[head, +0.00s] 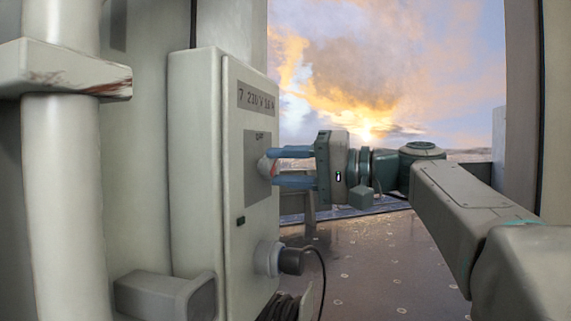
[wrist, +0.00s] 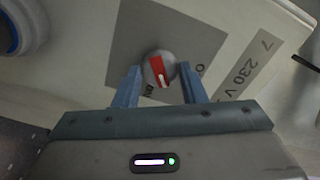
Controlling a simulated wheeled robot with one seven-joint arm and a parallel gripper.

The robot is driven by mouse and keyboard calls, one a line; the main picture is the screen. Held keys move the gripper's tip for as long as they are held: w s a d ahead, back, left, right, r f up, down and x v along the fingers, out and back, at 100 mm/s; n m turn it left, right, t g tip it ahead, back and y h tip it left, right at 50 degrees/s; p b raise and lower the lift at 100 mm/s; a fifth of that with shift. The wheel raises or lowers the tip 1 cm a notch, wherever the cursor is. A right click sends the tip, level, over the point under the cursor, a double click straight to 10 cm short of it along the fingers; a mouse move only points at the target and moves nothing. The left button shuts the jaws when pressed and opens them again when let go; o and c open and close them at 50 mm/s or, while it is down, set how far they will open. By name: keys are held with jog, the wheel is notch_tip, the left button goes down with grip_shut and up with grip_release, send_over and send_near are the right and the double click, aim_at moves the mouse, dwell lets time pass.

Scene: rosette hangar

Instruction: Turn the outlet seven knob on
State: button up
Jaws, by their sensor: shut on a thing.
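The outlet seven box (head: 235,190) is a pale cabinet on the left, with a "7 230 V" label (head: 257,98) on its face. Its round grey knob with a red bar (head: 265,167) sits on a darker grey plate (head: 257,190). In the wrist view the knob (wrist: 159,70) has its red bar slightly tilted, with a white mark at the lower end. My gripper (head: 277,167) reaches in from the right with its blue fingers on either side of the knob. The fingers are shut on it. Part of the plate's lettering is hidden by the fingers in the wrist view.
A black plug (head: 291,261) with a cable sits in the socket below the knob. A pale pipe with a bracket (head: 65,70) stands at the far left. The dotted floor (head: 385,265) beneath my arm is clear.

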jog(key=m+p, duration=0.1)
jog(key=m, duration=0.2)
jog(key=shift+r+m, duration=0.1)
jog(key=shift+m, duration=0.2)
jog(key=shift+m+p, duration=1)
jog(key=shift+m, duration=0.8)
jog(key=o, duration=1)
jog(key=b+v, duration=0.2)
jog(key=v, duration=1.1)
jog(key=shift+s+d, duration=0.1)
jog(key=shift+d, duration=0.3)
